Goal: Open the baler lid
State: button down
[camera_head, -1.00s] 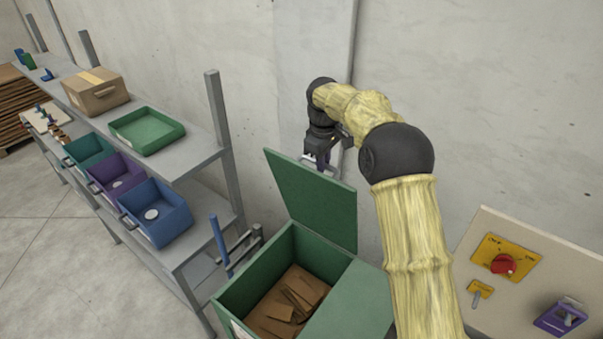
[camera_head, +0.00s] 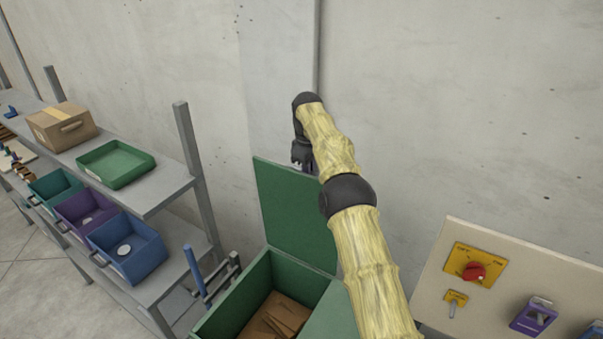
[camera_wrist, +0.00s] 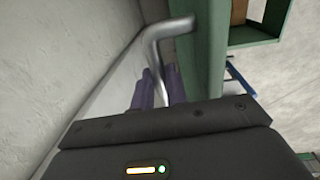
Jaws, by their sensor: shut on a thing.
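The green baler lid (camera_head: 295,220) stands raised, close to upright, at the back of the green baler box (camera_head: 238,300) in the head view. Cardboard pieces (camera_head: 283,318) lie in the open box. My gripper (camera_head: 302,158) is at the lid's top edge, near the wall, with its fingertips mostly hidden. In the wrist view my gripper (camera_wrist: 157,90) has its purple fingers shut on a bent metal handle (camera_wrist: 155,45). The green lid also shows along the right of the handle (camera_wrist: 203,60).
A concrete wall (camera_head: 430,110) stands close behind the lid. A grey shelf (camera_head: 150,195) with a cardboard box, a green tray and coloured bins is at the left. A control panel (camera_head: 520,265) with a red knob (camera_head: 474,271) is at the right.

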jog(key=shift+f, duration=0.2)
jog(key=c, duration=1.6)
grip_release()
jog(key=shift+o, duration=1)
jog(key=shift+w, duration=0.2)
jog(key=shift+s+r, duration=0.15)
